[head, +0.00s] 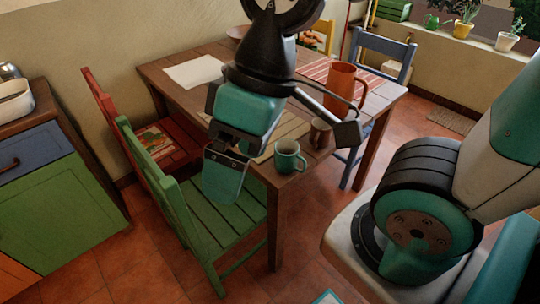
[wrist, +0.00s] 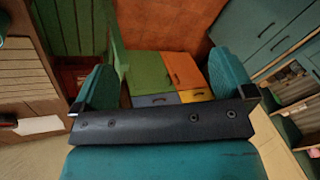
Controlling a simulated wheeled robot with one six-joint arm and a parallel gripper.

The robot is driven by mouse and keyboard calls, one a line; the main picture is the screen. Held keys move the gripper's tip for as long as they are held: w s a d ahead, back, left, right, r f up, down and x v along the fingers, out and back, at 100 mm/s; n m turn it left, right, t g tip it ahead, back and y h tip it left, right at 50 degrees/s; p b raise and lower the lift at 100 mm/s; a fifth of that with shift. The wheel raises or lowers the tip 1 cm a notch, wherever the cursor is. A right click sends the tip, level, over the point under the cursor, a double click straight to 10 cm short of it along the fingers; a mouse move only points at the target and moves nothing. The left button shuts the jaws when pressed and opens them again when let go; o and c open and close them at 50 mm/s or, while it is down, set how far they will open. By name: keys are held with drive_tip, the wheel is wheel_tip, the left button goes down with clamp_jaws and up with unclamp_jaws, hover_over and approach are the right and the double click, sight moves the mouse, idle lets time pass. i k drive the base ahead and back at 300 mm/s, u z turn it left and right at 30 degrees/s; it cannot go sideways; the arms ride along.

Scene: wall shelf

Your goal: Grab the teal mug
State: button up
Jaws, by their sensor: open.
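The teal mug (head: 287,158) stands upright on the near corner of the wooden table (head: 160,76), its handle toward the right. My gripper (head: 222,180) is left of the mug in the head view, apart from it, with its fingers pointing down over the green chair. In the wrist view my gripper (wrist: 162,82) has its two teal fingers wide apart with nothing between them. A small teal piece is cut off at the left edge of the wrist view; I cannot tell for sure if it is the mug.
A brown cup (head: 320,133) stands just behind the mug, and an orange pitcher (head: 340,88) is farther back. A green chair (head: 225,228) and a red chair (head: 105,108) line the table's left side. A white paper (head: 193,71) lies on the table.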

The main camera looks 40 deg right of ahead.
sight(286, 151)
drive_tip(key=u, duration=1.7)
drive_tip(key=k, duration=1.2)
drive_tip(key=z, duration=1)
